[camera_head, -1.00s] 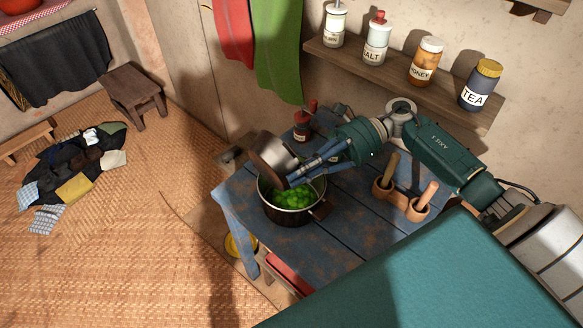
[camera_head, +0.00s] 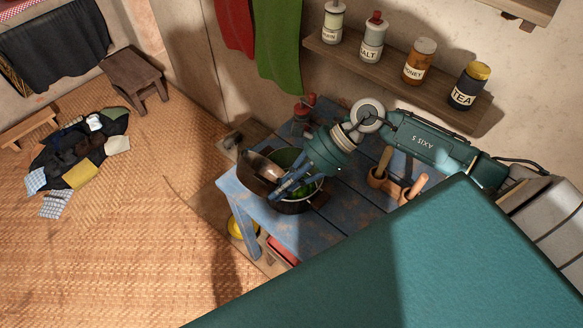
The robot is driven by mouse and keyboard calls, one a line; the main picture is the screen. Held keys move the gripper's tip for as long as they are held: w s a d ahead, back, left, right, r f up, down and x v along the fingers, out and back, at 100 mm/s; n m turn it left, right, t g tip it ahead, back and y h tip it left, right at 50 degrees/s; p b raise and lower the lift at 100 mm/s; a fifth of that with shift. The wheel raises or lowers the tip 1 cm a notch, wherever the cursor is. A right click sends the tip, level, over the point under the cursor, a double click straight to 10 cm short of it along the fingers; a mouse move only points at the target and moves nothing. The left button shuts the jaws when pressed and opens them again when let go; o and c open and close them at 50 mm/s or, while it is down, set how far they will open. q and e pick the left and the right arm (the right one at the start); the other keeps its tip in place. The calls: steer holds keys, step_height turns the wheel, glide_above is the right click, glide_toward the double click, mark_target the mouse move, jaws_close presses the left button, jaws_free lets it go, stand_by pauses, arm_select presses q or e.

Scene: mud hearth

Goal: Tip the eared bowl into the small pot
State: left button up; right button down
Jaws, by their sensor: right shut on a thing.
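The small dark pot (camera_head: 294,207) stands on the blue table, with green contents (camera_head: 306,189) partly visible inside. The brown metal eared bowl (camera_head: 258,172) is tilted over the pot's left side, low at its rim. I cannot tell whether the two touch. My right gripper (camera_head: 282,188) reaches in from the right and is shut on the bowl, its blue fingers crossing above the pot. The fingers and bowl hide much of the pot's opening. My left gripper is not in view.
On the worn blue table (camera_head: 340,215), a wooden holder with upright handles (camera_head: 378,178) stands right of the pot, and a red-topped bottle (camera_head: 301,118) stands behind. A wall shelf (camera_head: 400,82) carries several jars. A large teal surface (camera_head: 400,265) fills the front right.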

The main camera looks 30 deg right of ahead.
steer(key=s+a+f+n+t+h+b, duration=0.1)
steer(key=s+a+f+t+h+b, duration=0.1)
steer(key=a+f+h, duration=0.6)
steer(key=shift+s+a+h+b, duration=0.15)
steer(key=shift+a+h+b, duration=0.5)
steer(key=shift+h, duration=0.25)
